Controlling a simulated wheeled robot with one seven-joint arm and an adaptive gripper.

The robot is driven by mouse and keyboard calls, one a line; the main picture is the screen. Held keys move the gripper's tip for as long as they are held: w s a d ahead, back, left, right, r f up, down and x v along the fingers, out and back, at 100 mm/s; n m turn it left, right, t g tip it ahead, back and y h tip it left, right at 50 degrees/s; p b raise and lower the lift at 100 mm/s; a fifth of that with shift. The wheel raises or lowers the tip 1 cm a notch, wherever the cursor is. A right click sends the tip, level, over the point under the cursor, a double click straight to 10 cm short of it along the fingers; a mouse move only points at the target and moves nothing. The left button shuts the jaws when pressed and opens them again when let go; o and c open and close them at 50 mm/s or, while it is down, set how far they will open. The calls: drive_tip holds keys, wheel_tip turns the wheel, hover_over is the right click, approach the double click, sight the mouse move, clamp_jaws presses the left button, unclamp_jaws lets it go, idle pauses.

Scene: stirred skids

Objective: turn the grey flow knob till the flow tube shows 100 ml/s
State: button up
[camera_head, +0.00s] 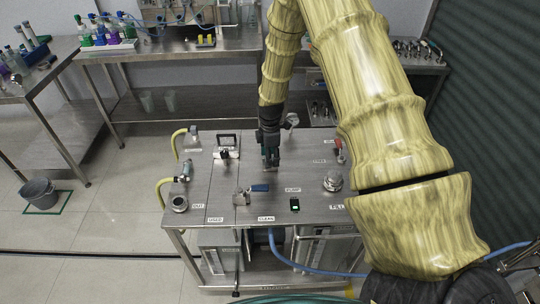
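My gripper (271,161) points down over the middle of the steel skid top (235,172). Its fingers are small and dark here, and I cannot tell whether they are open or shut, or touching anything. I cannot clearly pick out the grey flow knob; it may be hidden behind or under my gripper. A round grey fitting (291,120) shows just right of my wrist at the back of the skid. I cannot make out the flow tube or any reading on it.
The skid top bears a blue-handled valve (260,188), a green-lit switch (294,204), a round metal cap (333,182) and a red-topped fitting (338,145). Yellow hoses (166,186) loop at its left edge. Steel benches stand behind; a bucket (39,193) is on the floor.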

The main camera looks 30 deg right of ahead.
drive_tip(key=shift+f, duration=0.1)
drive_tip(key=c, duration=1)
